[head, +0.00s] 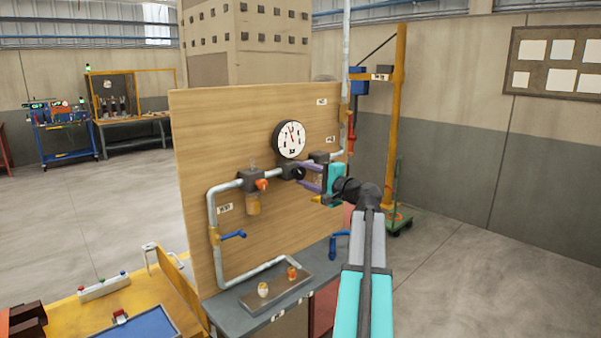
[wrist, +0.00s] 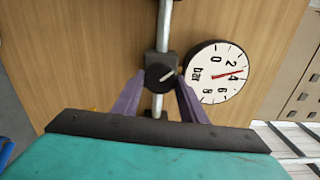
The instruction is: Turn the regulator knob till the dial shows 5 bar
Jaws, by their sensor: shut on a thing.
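The regulator knob (wrist: 159,77) is black and round with a pale pointer line, on a grey body in the pipe. In the wrist view, my gripper (wrist: 160,84) has a purple finger on each side of it and is shut on it. In the head view, my gripper (head: 299,174) reaches the regulator below the dial, and its fingers partly hide the knob. The white dial (wrist: 220,72), marked in bar, appears turned sideways in the wrist view.
The wooden panel (head: 200,130) carries grey pipe, a blue lever (head: 233,235) and a filter with an orange knob (head: 261,185). A tray (head: 278,292) with two small fittings lies on the bench below. A yellow post (head: 396,110) stands behind right.

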